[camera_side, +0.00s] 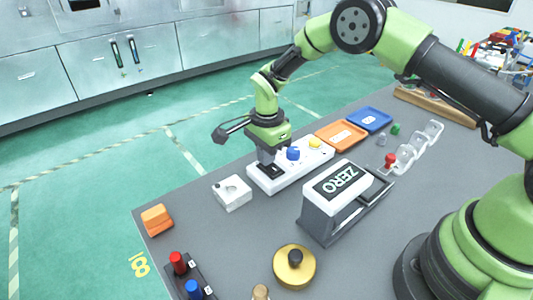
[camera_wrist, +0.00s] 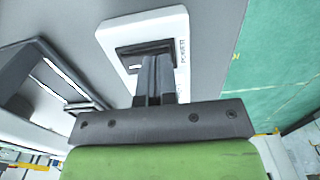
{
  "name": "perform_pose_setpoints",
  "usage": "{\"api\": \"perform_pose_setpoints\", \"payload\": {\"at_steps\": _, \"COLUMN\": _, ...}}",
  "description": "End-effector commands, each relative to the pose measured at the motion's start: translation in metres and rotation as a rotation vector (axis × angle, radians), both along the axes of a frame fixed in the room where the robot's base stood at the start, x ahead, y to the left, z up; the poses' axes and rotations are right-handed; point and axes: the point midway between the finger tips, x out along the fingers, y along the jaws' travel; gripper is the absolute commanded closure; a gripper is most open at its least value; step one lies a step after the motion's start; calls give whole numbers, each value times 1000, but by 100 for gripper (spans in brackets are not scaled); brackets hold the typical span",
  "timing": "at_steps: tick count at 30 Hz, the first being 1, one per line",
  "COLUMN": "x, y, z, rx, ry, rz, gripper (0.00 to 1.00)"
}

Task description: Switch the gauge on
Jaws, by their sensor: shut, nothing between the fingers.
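A long white control panel (camera_side: 288,178) lies on the grey table with a blue knob (camera_side: 293,153) and a yellow button (camera_side: 315,142). In the wrist view the panel (camera_wrist: 113,37) carries the word POWER beside a dark switch (camera_wrist: 130,52). My gripper (camera_side: 267,172) is shut and empty, pointing down at the panel's left end. In the wrist view its fingers (camera_wrist: 154,65) overlap the dark switch and hide part of it; I cannot tell whether they touch it. The gauge (camera_side: 325,205) stands in front of the panel, its dark display reading ZERO.
A white block with a hole (camera_side: 232,192) sits close left of the panel. Orange (camera_side: 341,135) and blue (camera_side: 370,119) trays lie behind. A brass disc with a black knob (camera_side: 294,266), an orange block (camera_side: 156,219) and a dark rack with red and blue pieces (camera_side: 183,278) are nearer.

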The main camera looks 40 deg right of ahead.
Motion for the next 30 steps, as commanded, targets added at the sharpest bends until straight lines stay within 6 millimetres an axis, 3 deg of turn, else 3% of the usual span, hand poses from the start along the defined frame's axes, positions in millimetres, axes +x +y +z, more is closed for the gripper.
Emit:
{"api": "perform_pose_setpoints", "payload": {"at_steps": 14, "x": 0, "y": 0, "z": -3, "rx": -1, "ry": 2, "rz": 0, "gripper": 100}}
{"api": "perform_pose_setpoints", "payload": {"at_steps": 30, "x": -14, "y": 0, "z": 3, "rx": -1, "ry": 1, "rz": 0, "gripper": 100}}
